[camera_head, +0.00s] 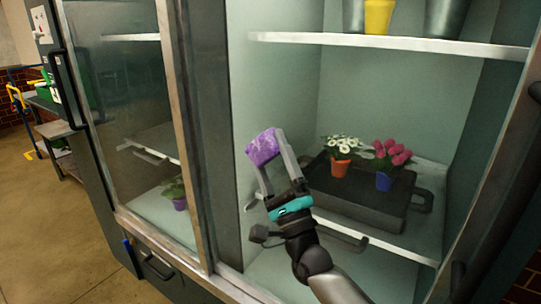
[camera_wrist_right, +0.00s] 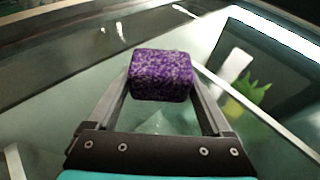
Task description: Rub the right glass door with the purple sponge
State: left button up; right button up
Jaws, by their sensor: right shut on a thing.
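The purple sponge (camera_head: 264,147) is between the fingertips of my right gripper (camera_head: 273,158), which is shut on it. In the right wrist view the sponge (camera_wrist_right: 161,75) is mottled purple and sits squarely between both fingertips. In the head view it shows in front of the cabinet's right section, left of a dark tray. I cannot tell whether the sponge touches glass. The right glass door is hard to make out; a pale-edged frame (camera_head: 490,176) stands at the right. My left gripper is not in view.
The dark tray (camera_head: 350,207) on a white shelf holds a pot of white daisies (camera_head: 340,168) and a blue pot of pink flowers (camera_head: 383,181). An upper shelf (camera_head: 400,43) carries several pots. The left glass door (camera_head: 125,75) has a dark handle (camera_head: 64,90). Floor is open at left.

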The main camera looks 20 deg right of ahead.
aim_at(321, 167)
jog(key=shift+s+d+r+p, duration=0.1)
jog(key=shift+s+d+p, duration=0.25)
jog(key=shift+s+d, duration=0.85)
jog(key=shift+s+d+r+p, duration=0.1)
jog(key=shift+s+d+p, duration=0.2)
jog(key=shift+s+d, duration=1.35)
jog(key=shift+s, duration=0.4)
jog(key=shift+s+d, duration=0.45)
jog(key=shift+s, duration=0.4)
jog(key=shift+a+p, duration=0.1)
jog(key=shift+p, duration=0.2)
jog(key=shift+s+a+p, duration=0.5)
jog(key=shift+s+a, duration=0.45)
jog(key=shift+a, duration=0.2)
jog(key=shift+s+a+p, duration=0.45)
jog(key=shift+s+a, duration=0.45)
jog(key=shift+a, duration=0.25)
jog(key=shift+s+a+p, duration=0.35)
jog(key=shift+s+a, duration=0.55)
jog(key=shift+a, duration=0.3)
jog(key=shift+r, duration=0.1)
